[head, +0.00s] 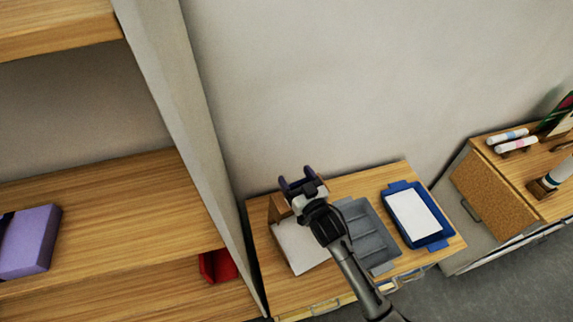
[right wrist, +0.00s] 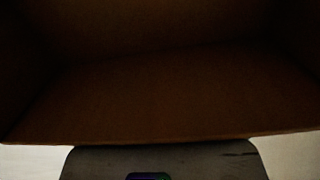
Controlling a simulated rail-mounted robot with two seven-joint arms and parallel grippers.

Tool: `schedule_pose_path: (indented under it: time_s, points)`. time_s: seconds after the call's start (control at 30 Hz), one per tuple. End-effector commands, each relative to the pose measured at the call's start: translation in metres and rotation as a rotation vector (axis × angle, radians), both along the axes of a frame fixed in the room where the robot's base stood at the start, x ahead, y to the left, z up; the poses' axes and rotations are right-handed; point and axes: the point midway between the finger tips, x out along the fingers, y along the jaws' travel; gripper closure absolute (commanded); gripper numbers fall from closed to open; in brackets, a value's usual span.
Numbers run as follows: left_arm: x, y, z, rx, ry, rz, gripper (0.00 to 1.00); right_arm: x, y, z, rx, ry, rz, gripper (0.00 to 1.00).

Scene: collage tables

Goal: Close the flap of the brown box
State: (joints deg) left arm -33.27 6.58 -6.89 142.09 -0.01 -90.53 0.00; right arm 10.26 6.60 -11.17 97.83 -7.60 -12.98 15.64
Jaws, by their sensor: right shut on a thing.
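The brown box (head: 279,207) shows only as a small brown part at the back left of the wooden table, mostly hidden behind my right gripper (head: 297,181). In the right wrist view a dark brown panel (right wrist: 170,95) with side walls fills most of the picture, very close to the camera. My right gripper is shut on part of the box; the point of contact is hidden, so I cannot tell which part. How far the flap stands open is not clear. My left gripper is not in view.
A white flat thing (head: 298,248), a grey divided tray (head: 368,236) and a blue tray (head: 434,242) with a white sheet share the table (head: 340,187). A tall shelf panel (head: 190,130) stands close on the left. A second cabinet (head: 490,195) is at right.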

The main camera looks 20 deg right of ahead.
Motion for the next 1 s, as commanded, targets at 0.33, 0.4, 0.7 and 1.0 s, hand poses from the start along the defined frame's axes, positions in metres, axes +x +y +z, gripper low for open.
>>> schedule_pose_path:
  time_s: [0.33, 0.4, 0.7, 1.0]
  points:
    - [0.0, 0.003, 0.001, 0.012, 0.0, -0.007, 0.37, -0.04, -0.006, -0.011, 0.005, -0.031, 0.0, 0.69]
    - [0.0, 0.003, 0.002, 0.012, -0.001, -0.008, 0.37, -0.044, -0.007, -0.012, 0.005, -0.03, -0.001, 0.68]
    - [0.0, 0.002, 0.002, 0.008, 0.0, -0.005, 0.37, -0.047, -0.008, -0.015, 0.003, -0.028, -0.001, 0.68]
    - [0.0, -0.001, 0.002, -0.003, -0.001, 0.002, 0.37, -0.047, -0.008, -0.015, 0.004, -0.027, -0.001, 0.14]
